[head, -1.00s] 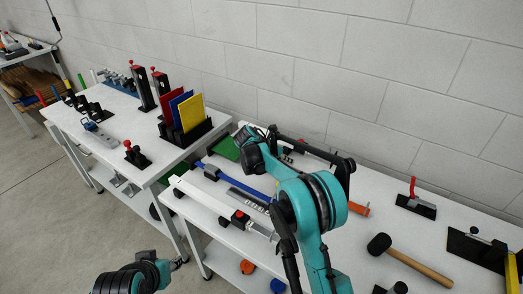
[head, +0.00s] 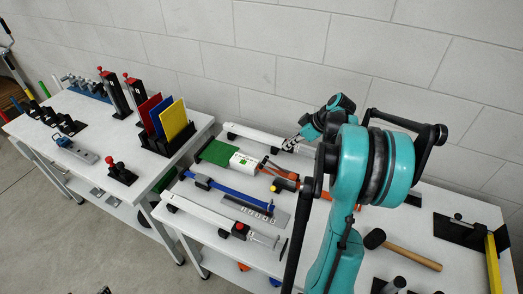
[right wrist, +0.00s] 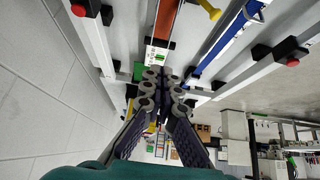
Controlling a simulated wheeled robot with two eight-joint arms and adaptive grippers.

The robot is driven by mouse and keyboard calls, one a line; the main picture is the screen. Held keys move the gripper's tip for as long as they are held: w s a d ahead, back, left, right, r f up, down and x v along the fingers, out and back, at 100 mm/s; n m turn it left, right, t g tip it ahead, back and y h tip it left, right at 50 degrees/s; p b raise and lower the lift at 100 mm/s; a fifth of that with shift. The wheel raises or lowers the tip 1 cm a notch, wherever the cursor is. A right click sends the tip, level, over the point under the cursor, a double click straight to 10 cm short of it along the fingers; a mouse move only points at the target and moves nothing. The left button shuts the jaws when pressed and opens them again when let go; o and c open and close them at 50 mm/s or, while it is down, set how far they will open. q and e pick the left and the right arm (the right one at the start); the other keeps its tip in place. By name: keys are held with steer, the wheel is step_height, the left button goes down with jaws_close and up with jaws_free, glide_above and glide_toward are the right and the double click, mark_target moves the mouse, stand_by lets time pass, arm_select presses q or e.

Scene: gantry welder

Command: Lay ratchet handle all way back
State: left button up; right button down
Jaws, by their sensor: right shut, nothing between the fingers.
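My right gripper (head: 294,142) reaches in from the right, low over the back of the bench, beside the far white bar (head: 258,134). In the right wrist view its fingertips (right wrist: 163,80) are together and empty. An orange piece (head: 280,170) lies beside a white block with green marks (head: 243,162). In the right wrist view the orange piece (right wrist: 166,18) and white block (right wrist: 156,54) lie just beyond the fingertips. I cannot tell for certain which part is the ratchet handle; my arm may hide some of it.
A blue bar (head: 236,194) and a near white bar with a red knob (head: 239,228) lie in front. A green piece (head: 215,152) lies at left. A mallet (head: 412,257) lies at right. A panel rack (head: 172,140) stands on the left bench. A wall closes the back.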

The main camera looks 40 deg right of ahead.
mark_target(265, 162)
steer(key=b+x, duration=0.4)
steer(key=x, duration=0.9)
steer(key=shift+w+f, duration=0.15)
steer(key=shift+f, duration=0.15)
steer(key=shift+w+a+f+g, duration=0.2)
steer(key=shift+f+g, duration=0.1)
steer(key=shift+g, duration=0.1)
steer(key=shift+w+a+f+g+h+b, duration=0.15)
steer(key=shift+w+f+h+b, duration=0.1)
steer(key=shift+f, duration=0.35)
steer(key=shift+w+f+g+h+b, duration=0.15)
steer(key=shift+w+f, duration=0.1)
steer(key=shift+f, duration=0.35)
steer(key=shift+s+r, duration=0.1)
steer(key=shift+r, duration=0.05)
